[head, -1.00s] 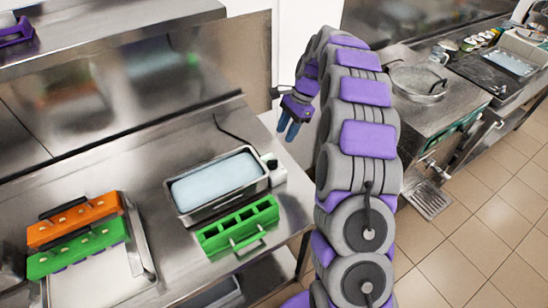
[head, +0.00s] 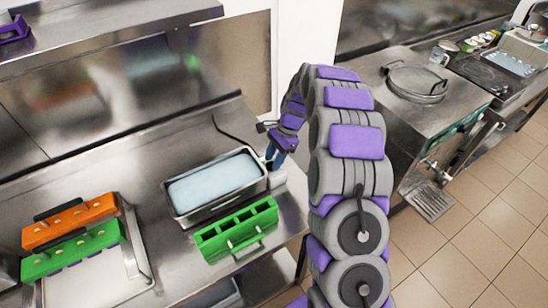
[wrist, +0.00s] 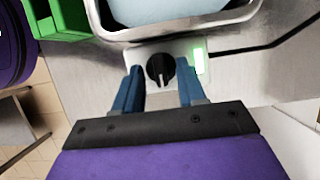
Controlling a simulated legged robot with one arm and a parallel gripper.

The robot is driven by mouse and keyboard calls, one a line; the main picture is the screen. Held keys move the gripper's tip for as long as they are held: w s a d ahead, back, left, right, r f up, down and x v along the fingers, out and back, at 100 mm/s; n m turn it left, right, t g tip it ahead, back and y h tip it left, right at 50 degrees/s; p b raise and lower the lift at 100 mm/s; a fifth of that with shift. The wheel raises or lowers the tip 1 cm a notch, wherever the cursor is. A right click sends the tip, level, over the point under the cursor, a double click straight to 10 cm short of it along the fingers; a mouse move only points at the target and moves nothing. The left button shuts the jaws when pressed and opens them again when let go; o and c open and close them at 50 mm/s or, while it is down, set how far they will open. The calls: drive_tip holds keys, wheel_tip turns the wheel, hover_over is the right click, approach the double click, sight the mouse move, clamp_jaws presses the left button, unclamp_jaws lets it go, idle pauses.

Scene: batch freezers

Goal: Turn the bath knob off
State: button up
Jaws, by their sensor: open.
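The bath (head: 215,186) is a steel tub of pale blue liquid on the steel counter. Its control box (head: 277,181) is on its right end. My gripper (head: 270,161) is over the control box. In the wrist view my gripper (wrist: 158,85) is open, with its blue fingers on either side of the knob and a gap to each. In the head view the knob is hidden by my gripper.
A green mould (head: 237,231) stands in front of the bath. An orange mould (head: 70,220) and another green mould (head: 74,252) lie on a tray at the left. A black cable (head: 232,134) runs behind the bath. A pot (head: 417,82) stands on the right-hand unit.

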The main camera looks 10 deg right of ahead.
drive_tip(key=shift+c, duration=0.4)
drive_tip(key=shift+a, duration=0.25)
clamp_jaws()
drive_tip(key=n+p, duration=0.1)
drive_tip(key=n, duration=0.1)
drive_tip(key=n+g+p, duration=0.1)
drive_tip(key=shift+w+r+n+h, duration=0.15)
drive_tip(key=shift+n+h, duration=0.25)
drive_tip(key=n+p, duration=0.1)
drive_tip(key=n, duration=0.1)
drive_tip(key=n+g+h+p, duration=0.1)
drive_tip(key=n, duration=0.2)
drive_tip(key=shift+w+a+g+h, duration=0.1)
drive_tip(key=shift+g+h, duration=0.2)
drive_tip(key=n+h, duration=0.1)
drive_tip(key=n, duration=0.1)
drive_tip(key=n+p, duration=0.1)
drive_tip(key=n, duration=0.2)
drive_tip(key=shift+a+h+p, duration=0.15)
drive_tip(key=shift+h+p, duration=0.15)
drive_tip(key=shift+h, duration=0.1)
drive_tip(key=shift+a+n+h+p, duration=0.1)
drive_tip(key=shift+n+h+p, duration=0.6)
drive_tip(key=shift+n, duration=1.4)
